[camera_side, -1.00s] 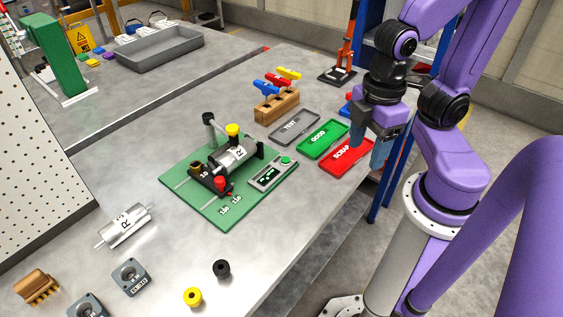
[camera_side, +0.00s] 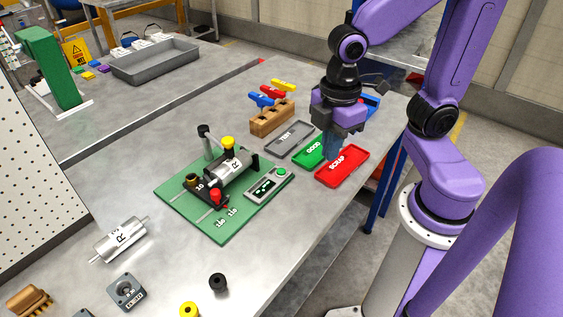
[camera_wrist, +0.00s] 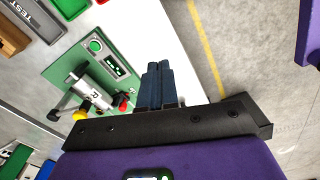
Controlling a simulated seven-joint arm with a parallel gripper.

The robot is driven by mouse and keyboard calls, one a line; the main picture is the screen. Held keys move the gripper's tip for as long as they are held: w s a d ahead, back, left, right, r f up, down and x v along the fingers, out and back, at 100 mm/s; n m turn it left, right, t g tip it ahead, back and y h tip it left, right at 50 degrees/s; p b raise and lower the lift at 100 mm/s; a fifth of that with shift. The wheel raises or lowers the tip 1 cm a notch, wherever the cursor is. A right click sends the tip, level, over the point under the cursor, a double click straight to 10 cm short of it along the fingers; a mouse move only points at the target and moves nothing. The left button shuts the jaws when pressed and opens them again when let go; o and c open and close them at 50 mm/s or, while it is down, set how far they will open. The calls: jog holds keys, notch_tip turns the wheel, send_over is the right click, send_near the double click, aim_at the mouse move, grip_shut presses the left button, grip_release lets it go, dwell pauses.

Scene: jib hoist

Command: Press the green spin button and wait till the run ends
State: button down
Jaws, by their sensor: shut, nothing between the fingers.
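The green spin button (camera_side: 281,172) sits at the upper right end of a grey control box (camera_side: 266,184) with a dark lit display. It also shows in the wrist view (camera_wrist: 95,46). The box is on a green base plate (camera_side: 236,230) that carries a silver roller marked R (camera_side: 224,168) with yellow and red knobs. My gripper (camera_side: 332,152) is shut and empty, pointing down. In the side view it is to the right of and above the button, over the green and red trays. In the wrist view the fingers (camera_wrist: 158,70) are apart from the button.
The GOOD (camera_side: 310,152), SCRAP (camera_side: 343,166) and TEST (camera_side: 289,139) trays lie behind and right of the plate. A wooden block with coloured handles (camera_side: 270,120) stands behind. A loose roller (camera_side: 119,240) and black knob (camera_side: 217,282) lie in front. The bench's right edge is close.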

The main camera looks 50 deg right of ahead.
jog(key=w+n, duration=0.2)
jog(key=w, duration=0.6)
jog(key=n, duration=0.2)
send_over(282, 170)
jog(key=shift+a+f, duration=0.1)
jog(key=shift+f, duration=0.8)
notch_tip(282, 170, down, 14)
